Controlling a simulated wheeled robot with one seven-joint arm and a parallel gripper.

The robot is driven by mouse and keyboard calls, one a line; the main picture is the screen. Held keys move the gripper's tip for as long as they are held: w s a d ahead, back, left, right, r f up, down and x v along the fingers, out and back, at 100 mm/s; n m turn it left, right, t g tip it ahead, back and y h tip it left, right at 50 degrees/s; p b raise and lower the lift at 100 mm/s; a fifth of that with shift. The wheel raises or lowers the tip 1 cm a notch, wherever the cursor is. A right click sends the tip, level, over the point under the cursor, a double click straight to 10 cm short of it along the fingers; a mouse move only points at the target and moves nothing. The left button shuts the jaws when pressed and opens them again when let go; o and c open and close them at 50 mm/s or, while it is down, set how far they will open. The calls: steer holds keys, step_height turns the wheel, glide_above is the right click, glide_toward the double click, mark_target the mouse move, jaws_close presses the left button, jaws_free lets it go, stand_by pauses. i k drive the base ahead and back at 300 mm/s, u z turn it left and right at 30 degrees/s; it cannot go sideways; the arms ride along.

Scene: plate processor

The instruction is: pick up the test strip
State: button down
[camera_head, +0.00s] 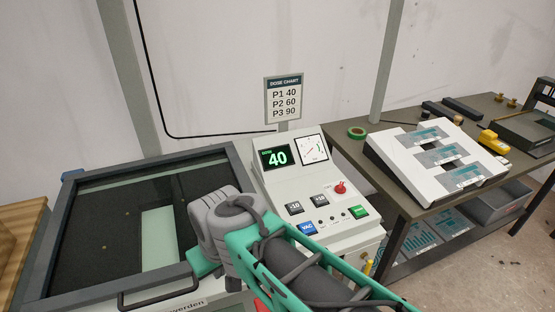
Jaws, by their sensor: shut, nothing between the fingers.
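A pale green strip (158,238) shows on the dark bed of the framed unit (55,236) at the left. I cannot tell for sure whether it is the test strip. My gripper (203,262) is at the end of my teal and grey arm, over the unit's right edge, to the right of the pale strip and apart from it in the picture. It is shut with nothing in it. My wrist and forearm hide most of it, and the fingertips are not clear.
A control box (340,215) with a display reading 40 and several buttons stands right of the unit, below a dose chart (284,100). On the table at the right are a sloped white rack (400,160) with several plates, green tape (357,132) and a yellow tool (493,142).

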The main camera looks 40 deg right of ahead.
mark_target(457, 179)
steer(key=u, duration=0.05)
steer(key=k, duration=0.5)
steer(key=u, duration=1.65)
steer(key=i, duration=0.6)
steer(key=z, duration=4.2)
steer(key=i, duration=0.45)
steer(key=z, duration=0.15)
